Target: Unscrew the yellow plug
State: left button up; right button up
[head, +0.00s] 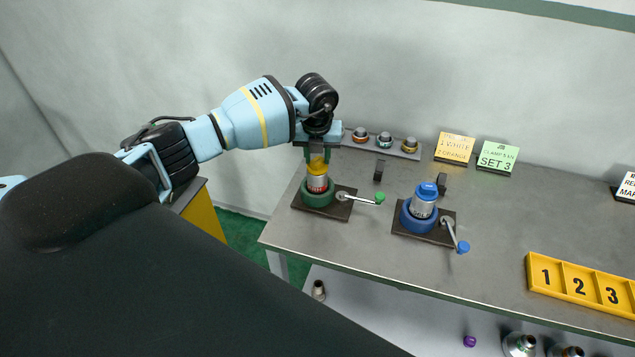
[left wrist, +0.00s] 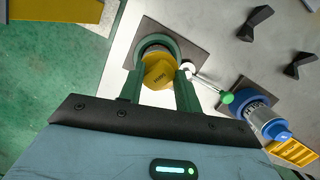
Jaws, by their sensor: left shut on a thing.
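My left gripper (head: 317,155) points down from above and is shut on the yellow plug. In the left wrist view the yellow plug (left wrist: 159,71) lies between the two green fingers (left wrist: 160,85), over the green vise (left wrist: 158,45). The green-knobbed handle (head: 362,199) of that vise points right. My right gripper is not in view.
The blue vise (head: 421,216) holds a pipe with a blue plug (head: 428,189), close on the right. A rack with several plugs (head: 384,143) stands behind. Signs (head: 455,147) stand at the back, and a yellow numbered tray (head: 580,284) lies at the right front.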

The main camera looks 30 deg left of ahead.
pick_arm(q)
jog(key=n, duration=0.5)
jog(key=shift+g+y, duration=0.3)
jog(key=shift+y, duration=0.1)
jog(key=o, duration=1)
jog(key=shift+r, duration=1.15)
